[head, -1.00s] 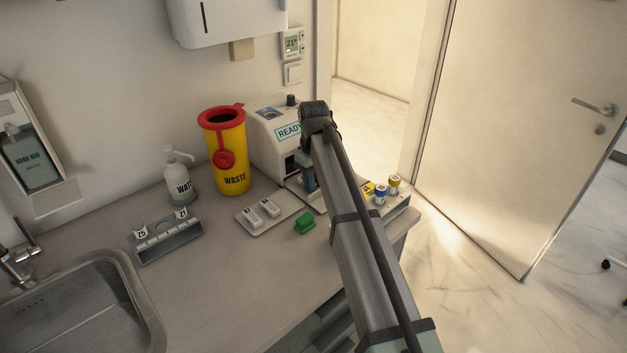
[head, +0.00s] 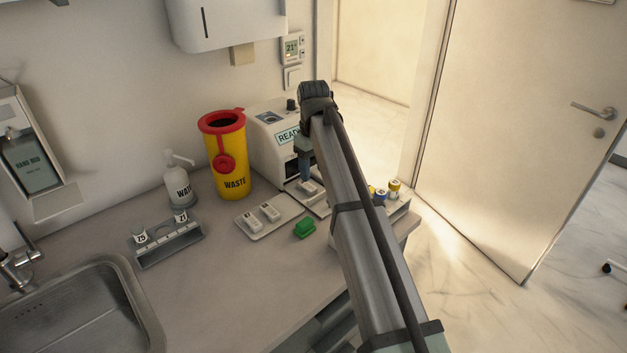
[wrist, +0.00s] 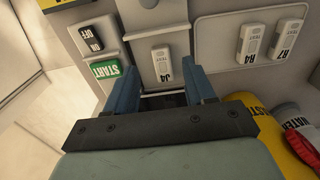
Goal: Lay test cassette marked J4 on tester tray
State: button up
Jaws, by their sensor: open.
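The white test cassette marked J4 (wrist: 162,65) lies flat on the pale tester tray (wrist: 186,48) in the wrist view, near its middle. In the head view the cassette (head: 309,187) shows on the tray in front of the tester (head: 272,140), whose label begins "READ". My gripper (wrist: 163,78) is open, with its two blue fingers apart on either side of the cassette's near end. It appears raised above the cassette, not holding it. In the head view my gripper (head: 305,168) hangs over the tray, and my arm hides the tray's right part.
A plate (head: 262,232) with two cassettes, marked R4 (wrist: 248,42) and R7 (wrist: 283,40), lies beside the tray. A green block (head: 304,228), yellow waste bin (head: 228,165), water bottle (head: 178,185) and rack (head: 168,248) stand nearby. A green START button (wrist: 102,70) flanks the tray.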

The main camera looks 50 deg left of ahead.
aim_at(314, 189)
notch_tip(314, 189, up, 6)
dwell(0.4)
jog(key=shift+r, duration=0.1)
jog(key=shift+c, duration=0.4)
dwell(0.6)
